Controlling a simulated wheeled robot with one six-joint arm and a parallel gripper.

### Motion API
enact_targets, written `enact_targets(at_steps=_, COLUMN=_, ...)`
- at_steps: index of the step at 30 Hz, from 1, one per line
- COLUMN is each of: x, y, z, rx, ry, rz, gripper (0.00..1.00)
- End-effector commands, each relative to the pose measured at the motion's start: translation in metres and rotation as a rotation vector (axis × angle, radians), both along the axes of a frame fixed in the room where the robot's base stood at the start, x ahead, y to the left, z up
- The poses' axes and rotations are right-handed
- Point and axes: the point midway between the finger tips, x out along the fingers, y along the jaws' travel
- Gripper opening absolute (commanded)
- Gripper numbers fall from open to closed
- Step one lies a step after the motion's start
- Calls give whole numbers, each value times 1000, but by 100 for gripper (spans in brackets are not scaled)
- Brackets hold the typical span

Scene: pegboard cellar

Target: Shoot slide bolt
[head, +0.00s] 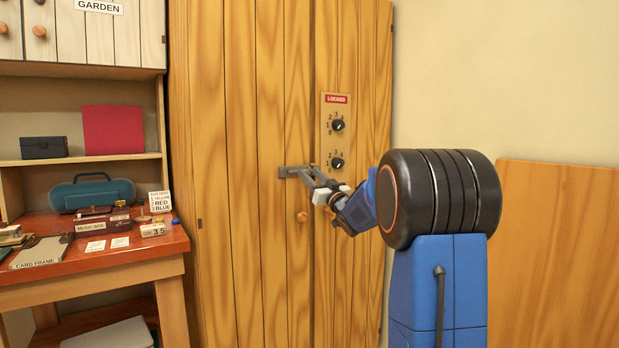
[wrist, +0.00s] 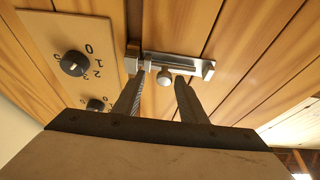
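The slide bolt (head: 287,172) is a grey metal bar on the tall wooden cabinet door (head: 230,130). In the wrist view the bolt (wrist: 180,62) lies across the planks, with a small round knob (wrist: 165,78) sticking out. My gripper (head: 309,174) is at the bolt. In the wrist view my gripper (wrist: 158,74) is open, with one finger on each side of the knob. Gaps show between the knob and both fingers, so nothing is gripped. In the head view the fingers and wrist hide part of the bolt and its knob.
A plate with a red LOCKED sign (head: 336,99) and two black dials (head: 337,125) sits above the bolt. A round wooden knob (head: 302,217) is below it. A red-topped desk (head: 110,257) with several objects stands left; a wooden panel (head: 560,255) leans at right.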

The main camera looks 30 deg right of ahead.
Motion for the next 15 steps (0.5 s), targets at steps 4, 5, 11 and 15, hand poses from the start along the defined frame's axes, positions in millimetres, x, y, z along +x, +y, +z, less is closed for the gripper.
enact_targets(at_steps=4, x=0, y=1, z=0, rx=-1, ry=0, rz=2, gripper=37)
enact_targets(at_steps=5, x=0, y=1, z=0, rx=-1, ry=0, rz=2, gripper=37)
enact_targets(at_steps=11, x=-6, y=1, z=-2, rx=0, ry=1, rz=1, gripper=37)
enact_targets(at_steps=15, x=-22, y=0, z=-9, rx=0, ry=1, rz=1, gripper=37)
